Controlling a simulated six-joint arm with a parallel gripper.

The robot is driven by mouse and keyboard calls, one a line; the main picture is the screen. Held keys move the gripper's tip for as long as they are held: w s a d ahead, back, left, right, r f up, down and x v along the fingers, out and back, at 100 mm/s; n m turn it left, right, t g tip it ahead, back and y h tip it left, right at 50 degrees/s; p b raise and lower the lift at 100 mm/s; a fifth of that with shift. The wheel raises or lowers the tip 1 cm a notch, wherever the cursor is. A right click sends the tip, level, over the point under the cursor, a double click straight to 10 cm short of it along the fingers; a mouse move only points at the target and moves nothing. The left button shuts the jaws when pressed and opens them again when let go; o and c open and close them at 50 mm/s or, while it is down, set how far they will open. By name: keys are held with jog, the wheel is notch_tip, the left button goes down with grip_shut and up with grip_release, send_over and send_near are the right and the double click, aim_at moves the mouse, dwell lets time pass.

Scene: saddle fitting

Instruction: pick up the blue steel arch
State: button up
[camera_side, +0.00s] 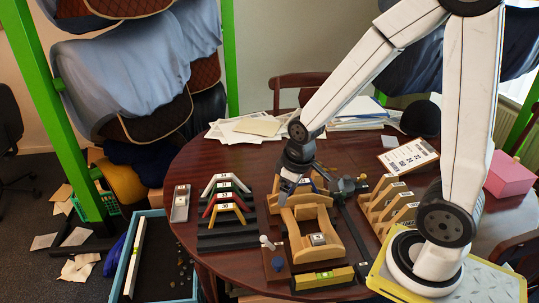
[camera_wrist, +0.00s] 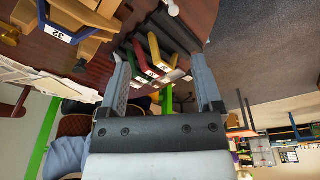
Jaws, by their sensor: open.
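The blue steel arch, with a white label reading 32, shows in the wrist view (camera_wrist: 60,35) at the upper left, against the pale wooden saddle tree. In the side view only a bit of blue shows behind my gripper at the back of the wooden tree (camera_side: 317,243), and most of it is hidden. My gripper (camera_side: 287,195) points down at the tree's back left. In the wrist view its two grey fingers (camera_wrist: 157,65) are spread apart with nothing held between them. The arch lies to the left of the fingers there.
A black stepped rack (camera_side: 227,242) left of the tree carries white, green, red and yellow arches (camera_side: 229,207). A yellow level (camera_side: 322,279) lies in front. Wooden uprights (camera_side: 391,205) stand at right. A dark bar (camera_side: 352,232) runs between them and the tree.

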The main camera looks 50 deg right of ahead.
jog(key=shift+m, duration=0.9)
jog(key=s+a, duration=0.3)
jog(key=shift+r, duration=0.25)
jog(key=shift+c, duration=0.5)
jog(key=n+g, duration=0.2)
jog(key=n, duration=0.7)
send_over(303, 181)
notch_tip(303, 181, down, 4)
jog(key=shift+d+f, duration=0.15)
jog(key=shift+f, duration=1.4)
